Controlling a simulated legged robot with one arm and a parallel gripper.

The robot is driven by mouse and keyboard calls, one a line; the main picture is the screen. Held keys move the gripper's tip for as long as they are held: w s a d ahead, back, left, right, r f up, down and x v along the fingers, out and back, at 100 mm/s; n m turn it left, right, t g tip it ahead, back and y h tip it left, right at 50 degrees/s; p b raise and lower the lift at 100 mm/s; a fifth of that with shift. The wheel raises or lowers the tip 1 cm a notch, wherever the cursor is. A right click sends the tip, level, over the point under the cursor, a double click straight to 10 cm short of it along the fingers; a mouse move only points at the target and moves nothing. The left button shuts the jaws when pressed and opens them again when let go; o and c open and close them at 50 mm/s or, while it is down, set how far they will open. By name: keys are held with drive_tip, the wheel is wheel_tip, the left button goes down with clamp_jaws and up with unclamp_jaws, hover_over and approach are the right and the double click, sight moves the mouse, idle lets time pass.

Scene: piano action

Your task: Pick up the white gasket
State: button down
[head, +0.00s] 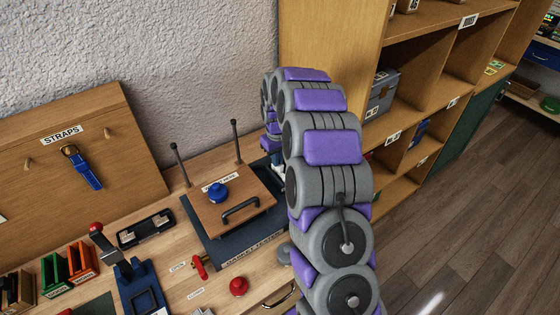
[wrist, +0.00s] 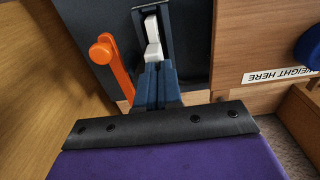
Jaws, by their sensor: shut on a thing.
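My gripper (wrist: 155,70) has its dark blue fingers close together. At their tips is the white gasket (wrist: 153,52), a small white piece in a dark slot or holder (wrist: 167,20) on a dark plate; another white part shows just beyond it. I cannot tell whether the gasket is clear of the holder. In the head view my arm reaches down behind the gasket tester (head: 232,255), and my gripper (head: 277,160) is at its far right side, mostly hidden by the arm. A little white shows at its tip.
An orange lever (wrist: 112,65) stands close left of my fingers. A wooden shelf unit (head: 335,45) stands right of my arm.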

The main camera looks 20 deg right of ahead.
drive_tip(key=shift+g, duration=0.3)
drive_tip(key=r, duration=0.2)
drive_tip(key=r+p, duration=0.1)
drive_tip(key=r, duration=0.1)
drive_tip(key=d+r+p, duration=0.1)
drive_tip(key=r, duration=0.1)
drive_tip(key=shift+s+r, duration=0.15)
drive_tip(key=shift+r, duration=0.05)
drive_tip(key=shift+a+r, duration=0.1)
drive_tip(key=shift+a, duration=0.25)
drive_tip(key=c, duration=1.7)
unclamp_jaws()
drive_tip(key=shift+a+r, duration=0.1)
drive_tip(key=shift+a, duration=0.15)
drive_tip(key=shift+o, duration=1)
drive_tip(key=o, duration=0.6)
drive_tip(key=shift+d, duration=0.5)
drive_tip(key=o, duration=0.5)
drive_tip(key=shift+a, duration=0.35)
drive_tip(key=shift+r, duration=0.15)
